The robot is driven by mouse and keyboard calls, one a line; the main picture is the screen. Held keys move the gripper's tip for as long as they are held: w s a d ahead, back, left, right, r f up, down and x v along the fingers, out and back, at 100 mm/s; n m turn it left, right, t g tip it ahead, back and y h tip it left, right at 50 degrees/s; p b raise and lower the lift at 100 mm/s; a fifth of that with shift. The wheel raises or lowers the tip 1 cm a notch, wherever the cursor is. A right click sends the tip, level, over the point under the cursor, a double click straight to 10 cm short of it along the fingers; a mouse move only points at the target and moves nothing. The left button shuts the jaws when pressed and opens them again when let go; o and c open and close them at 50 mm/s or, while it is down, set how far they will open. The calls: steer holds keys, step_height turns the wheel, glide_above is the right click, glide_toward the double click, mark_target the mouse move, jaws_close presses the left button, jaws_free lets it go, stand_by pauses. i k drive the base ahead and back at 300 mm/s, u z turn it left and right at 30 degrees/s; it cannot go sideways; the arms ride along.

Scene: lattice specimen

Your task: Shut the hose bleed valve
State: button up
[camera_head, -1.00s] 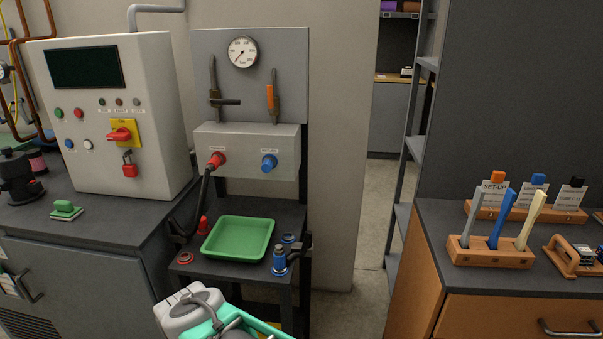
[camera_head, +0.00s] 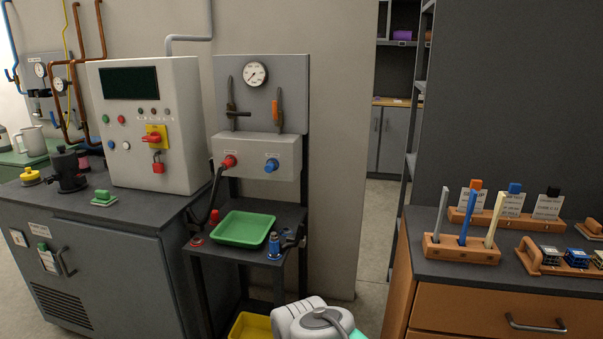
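Two small valves are on the grey upright panel (camera_head: 296,68) under a round gauge (camera_head: 256,74). The left valve (camera_head: 232,106) has a dark handle lying level, across its upright pipe. The right valve (camera_head: 276,109) has an orange handle standing upright, in line with its pipe. No readable label tells which one is the hose bleed valve. Below them, a grey box (camera_head: 250,146) carries a red fitting (camera_head: 229,161) with a black hose (camera_head: 216,190) and a blue fitting (camera_head: 271,165). My gripper is not in view; only a white part of my arm shows at the bottom.
A dark stand holds a green tray (camera_head: 243,228) and a blue coupling (camera_head: 274,245); a yellow bin (camera_head: 249,327) is below. A control cabinet (camera_head: 190,75) stands left. An orange-fronted bench (camera_head: 490,315) stands right. Bare floor shows between stand and bench.

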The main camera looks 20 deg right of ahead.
mark_target(276, 119)
steer(key=u, duration=0.85)
steer(key=i, duration=0.85)
steer(key=z, duration=0.6)
steer(key=i, duration=0.7)
steer(key=z, duration=0.95)
steer(key=k, duration=0.65)
steer(key=u, duration=1.1)
steer(key=i, duration=0.5)
